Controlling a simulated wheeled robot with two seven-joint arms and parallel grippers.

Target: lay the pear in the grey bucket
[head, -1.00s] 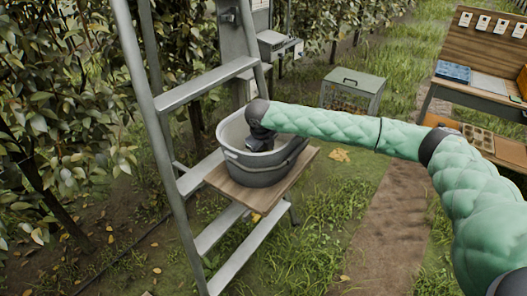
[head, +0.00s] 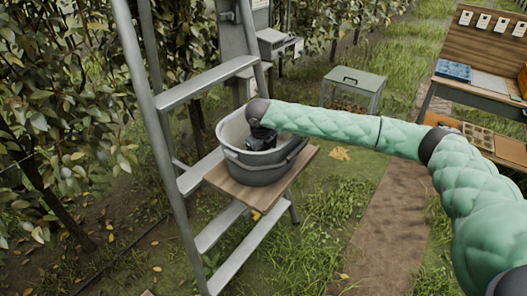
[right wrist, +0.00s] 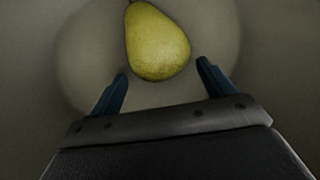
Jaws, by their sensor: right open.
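The grey bucket (head: 262,172) stands on a wooden platform on the ladder in the head view. My right arm reaches over its rim, and my right gripper (head: 262,140) is partly hidden at the bucket's mouth. In the right wrist view the yellow-green pear (right wrist: 157,42) lies on the bucket's pale floor (right wrist: 85,50). My right gripper (right wrist: 162,80) is open, its two blue fingers apart, with the pear just beyond the fingertips and not held. My left gripper is not in view.
The metal stepladder (head: 205,85) rises close to the left of the bucket. A green-grey box (head: 354,80) stands on the grass behind. A wooden workbench (head: 495,70) is at the far right. Leafy trees (head: 50,110) fill the left side.

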